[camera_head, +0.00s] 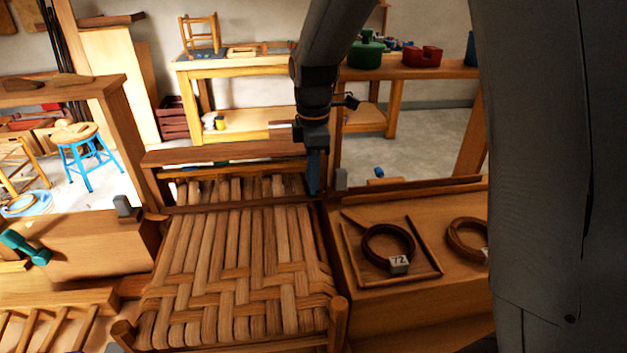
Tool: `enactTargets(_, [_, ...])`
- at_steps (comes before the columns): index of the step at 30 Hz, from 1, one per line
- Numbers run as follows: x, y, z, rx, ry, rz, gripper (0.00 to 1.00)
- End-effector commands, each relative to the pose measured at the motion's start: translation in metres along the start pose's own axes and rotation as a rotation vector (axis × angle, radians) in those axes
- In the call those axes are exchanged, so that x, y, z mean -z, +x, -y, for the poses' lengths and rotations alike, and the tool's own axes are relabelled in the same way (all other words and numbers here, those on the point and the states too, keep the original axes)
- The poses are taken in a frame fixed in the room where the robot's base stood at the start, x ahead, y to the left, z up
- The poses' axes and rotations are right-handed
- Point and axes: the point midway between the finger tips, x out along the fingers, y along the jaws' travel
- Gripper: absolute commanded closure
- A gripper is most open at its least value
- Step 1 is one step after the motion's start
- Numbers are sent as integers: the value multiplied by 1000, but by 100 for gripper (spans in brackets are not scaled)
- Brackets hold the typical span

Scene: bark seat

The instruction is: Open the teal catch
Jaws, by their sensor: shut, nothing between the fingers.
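A teal catch (24,247), a short bar with thicker ends, sits at the far left against a wooden panel. I cannot tell how it is joined to the panel. My gripper (313,188) points down at the back right corner of the woven bark seat (240,270). Its narrow bluish fingers are together and nothing shows between them. It is well to the right of the catch and apart from it. I cannot tell whether the fingertips touch the wood behind them.
A wooden tray (352,283) with a dark coil (372,238) tagged 72 lies right of the seat. A second coil (463,240) lies farther right. Small grey blocks (340,179) stand at the seat's back corners. A workbench (250,62) and blue-legged stool (80,155) stand behind.

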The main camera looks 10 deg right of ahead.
Motion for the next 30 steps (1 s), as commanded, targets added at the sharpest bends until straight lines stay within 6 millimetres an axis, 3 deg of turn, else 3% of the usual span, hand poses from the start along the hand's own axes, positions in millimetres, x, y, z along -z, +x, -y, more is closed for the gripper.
enactTargets(10, [0, -7, 2, 0, 0, 0, 100])
enactTargets(30, [0, -67, 13, 1, 0, 0, 100])
